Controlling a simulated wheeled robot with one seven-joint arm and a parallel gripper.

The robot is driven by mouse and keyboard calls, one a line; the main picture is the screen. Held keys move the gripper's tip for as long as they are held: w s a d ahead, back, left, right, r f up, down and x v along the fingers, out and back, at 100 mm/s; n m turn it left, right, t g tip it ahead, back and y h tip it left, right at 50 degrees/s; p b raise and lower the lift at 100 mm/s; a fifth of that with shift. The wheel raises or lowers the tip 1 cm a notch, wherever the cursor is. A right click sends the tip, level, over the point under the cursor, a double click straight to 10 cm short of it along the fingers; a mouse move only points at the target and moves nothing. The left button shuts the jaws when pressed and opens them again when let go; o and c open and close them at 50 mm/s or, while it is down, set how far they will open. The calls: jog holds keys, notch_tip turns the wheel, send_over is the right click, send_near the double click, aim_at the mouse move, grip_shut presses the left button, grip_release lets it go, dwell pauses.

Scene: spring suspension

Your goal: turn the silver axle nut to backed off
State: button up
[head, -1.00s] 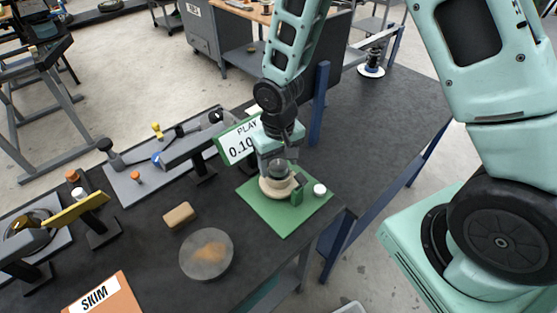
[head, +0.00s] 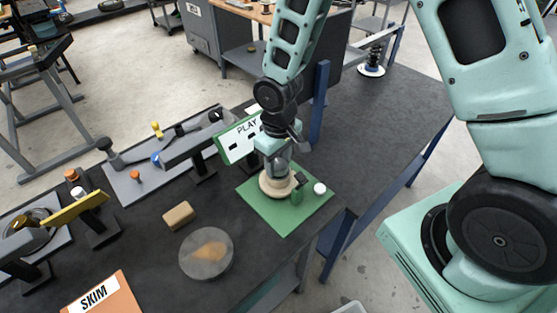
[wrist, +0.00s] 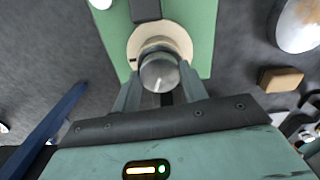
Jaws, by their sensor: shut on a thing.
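The silver axle nut (wrist: 159,74) is a round grey knob with a white line on its face. It sits over a cream ring-shaped hub (wrist: 160,38), which also shows in the head view (head: 272,188), on a green plate (head: 276,218). My gripper (wrist: 160,88) has one finger on each side of the nut and is shut on it. In the head view my gripper (head: 279,168) points down over the hub and largely hides the nut.
A PLAY display (head: 238,142) showing dashes stands just behind my gripper. A white knob (head: 319,188) and a small dark green block (head: 297,196) are close on the right.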

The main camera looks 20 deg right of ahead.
aim_at(278, 164)
jog(key=shift+n, duration=2.2)
jog(key=o, duration=1)
jog(key=shift+r, duration=0.1)
notch_tip(278, 164, up, 17)
jog(key=b, duration=0.1)
jog(key=shift+r, duration=0.15)
